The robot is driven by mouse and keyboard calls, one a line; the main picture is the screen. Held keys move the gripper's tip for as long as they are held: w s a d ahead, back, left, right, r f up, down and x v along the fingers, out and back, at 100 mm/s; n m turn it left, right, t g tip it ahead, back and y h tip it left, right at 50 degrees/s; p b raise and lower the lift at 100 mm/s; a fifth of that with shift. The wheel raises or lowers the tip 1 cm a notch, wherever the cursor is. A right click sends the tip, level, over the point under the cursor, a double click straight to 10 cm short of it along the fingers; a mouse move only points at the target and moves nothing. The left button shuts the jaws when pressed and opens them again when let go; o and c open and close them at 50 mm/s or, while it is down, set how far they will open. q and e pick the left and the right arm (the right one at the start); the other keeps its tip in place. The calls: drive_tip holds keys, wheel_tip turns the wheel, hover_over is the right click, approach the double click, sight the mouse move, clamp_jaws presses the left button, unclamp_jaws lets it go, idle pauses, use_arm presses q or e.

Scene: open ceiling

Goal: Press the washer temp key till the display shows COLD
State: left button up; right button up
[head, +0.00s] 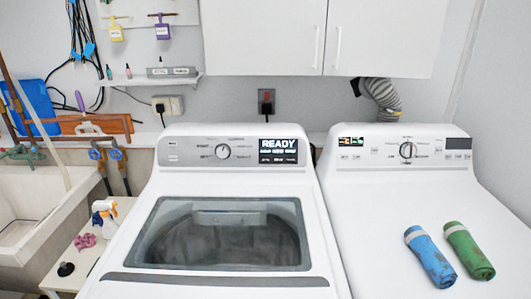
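The white washer (112,282) stands left of centre, with a dark glass window in its lid. Its display (278,151) is lit and shows READY in large white letters, with smaller marks below that are too small to read. A round knob (222,151) sits left of the display on the grey control panel (190,152). Small labels lie around the knob and at the panel's left end; I cannot tell which one is the temp key. Neither of my grippers shows in the head view.
A white dryer (375,205) stands close on the right, with a blue roll (430,256) and a green roll (469,250) on top. A sink (30,215) is at the left. A small white table (82,262) holds a spray bottle (103,214). Cabinets (320,35) hang above.

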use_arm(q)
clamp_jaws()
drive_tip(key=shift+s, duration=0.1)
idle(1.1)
